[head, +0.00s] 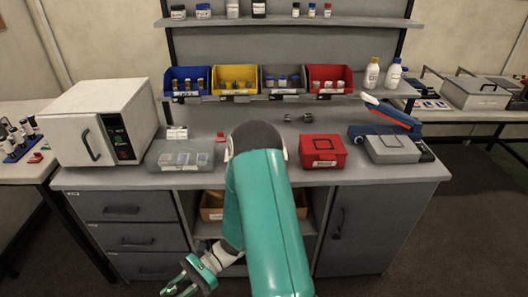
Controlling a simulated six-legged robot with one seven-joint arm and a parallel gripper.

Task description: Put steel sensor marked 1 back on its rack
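My gripper (186,284) hangs low in front of the bench cabinet, at the bottom of the head view. Its green fingers look spread, with nothing seen between them. I cannot tell whether these are parts of one piece, and no mark can be read. A rack (20,148) with several dark and pale upright cylinders stands on the left side table. No number 1 is legible anywhere.
The bench (235,177) holds a white oven-like box (103,125), a clear-lidded case (187,155), a red case (322,151) and a grey device (392,149). Blue, yellow, grey and red bins (330,76) line the shelf behind.

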